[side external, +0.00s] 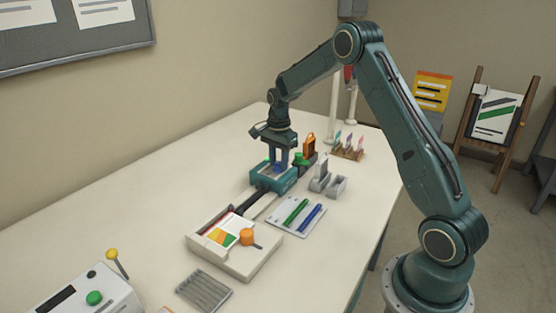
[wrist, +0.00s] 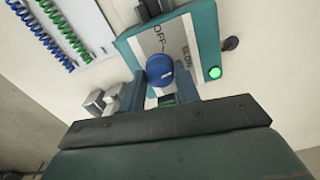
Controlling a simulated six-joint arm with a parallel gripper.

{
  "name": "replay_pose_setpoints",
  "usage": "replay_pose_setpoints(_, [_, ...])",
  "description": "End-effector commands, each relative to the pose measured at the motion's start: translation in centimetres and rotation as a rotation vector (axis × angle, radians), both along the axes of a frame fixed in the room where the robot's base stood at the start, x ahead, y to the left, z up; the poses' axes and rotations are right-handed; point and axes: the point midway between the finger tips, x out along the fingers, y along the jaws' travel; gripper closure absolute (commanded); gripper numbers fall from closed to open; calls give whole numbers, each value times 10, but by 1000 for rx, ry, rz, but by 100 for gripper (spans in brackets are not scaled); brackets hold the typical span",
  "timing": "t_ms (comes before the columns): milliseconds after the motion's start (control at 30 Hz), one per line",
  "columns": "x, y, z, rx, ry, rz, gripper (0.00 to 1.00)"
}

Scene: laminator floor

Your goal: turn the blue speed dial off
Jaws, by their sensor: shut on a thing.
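The blue speed dial (wrist: 160,70) sits on the pale label plate of a teal machine (wrist: 208,30). In the wrist view, "OFF" is printed just above the dial, and "SLOW" up and to its right. My gripper (wrist: 159,84) has one finger on each side of the dial and is shut on it. The dial's pointer is too unclear to read. A round green light (wrist: 214,72) glows on the machine's right corner. In the side view, my gripper (side external: 281,163) points down over the teal machine (side external: 265,180), and the dial shows as blue between the fingers.
A tray of green and blue binding coils (side external: 290,228) lies in front of the machine. A cream device with an orange knob (side external: 247,237) stands nearer the camera. Grey blocks (side external: 320,180) and an orange item (side external: 309,146) stand close to the right.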

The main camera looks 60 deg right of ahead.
Motion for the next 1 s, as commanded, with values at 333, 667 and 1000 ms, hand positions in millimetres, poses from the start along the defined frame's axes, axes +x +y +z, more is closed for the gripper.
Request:
replay_pose_setpoints(333, [0, 0, 1, 0, -1, 273, 91])
replay_pose_setpoints(667, [0, 0, 1, 0, -1, 585, 91])
replay_pose_setpoints(1000, [0, 0, 1, 0, -1, 842, 91])
